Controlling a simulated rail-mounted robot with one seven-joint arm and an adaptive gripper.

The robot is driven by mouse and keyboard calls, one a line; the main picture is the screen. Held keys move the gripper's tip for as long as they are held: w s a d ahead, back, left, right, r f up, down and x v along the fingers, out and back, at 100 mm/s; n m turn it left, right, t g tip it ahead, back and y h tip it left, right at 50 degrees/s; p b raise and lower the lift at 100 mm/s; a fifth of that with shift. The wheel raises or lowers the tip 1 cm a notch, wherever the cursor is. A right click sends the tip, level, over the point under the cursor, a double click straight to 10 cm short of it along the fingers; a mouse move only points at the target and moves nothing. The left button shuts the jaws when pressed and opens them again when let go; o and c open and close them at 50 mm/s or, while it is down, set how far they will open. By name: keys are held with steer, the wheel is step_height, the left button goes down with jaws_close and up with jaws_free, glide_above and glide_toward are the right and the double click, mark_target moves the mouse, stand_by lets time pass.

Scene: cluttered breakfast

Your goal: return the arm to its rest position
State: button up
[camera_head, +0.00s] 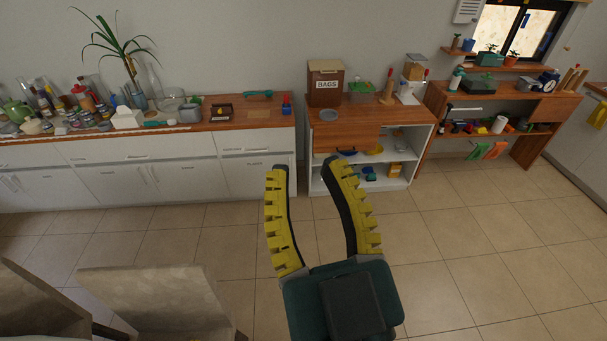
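My gripper (307,170) shows in the lower middle of the head view. Its two yellow-and-black fingers stand apart, with nothing between them but the view of the floor and the cabinets beyond. Its dark green palm (341,300) is at the bottom of the picture. It appears to be in free air above the tiled floor, and I see it touching nothing. The rest of my arm is not clearly visible.
A long white cabinet (187,180) with a cluttered wooden top stands at the back left. An open shelf unit (320,180) with a bags box (326,84) stands beyond my gripper. A wooden workbench (530,148) is at right. The tiled floor (470,240) is clear.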

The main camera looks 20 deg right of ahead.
step_height(320, 180, up, 17)
steer(key=p, duration=1.7)
steer(key=shift+r, duration=0.1)
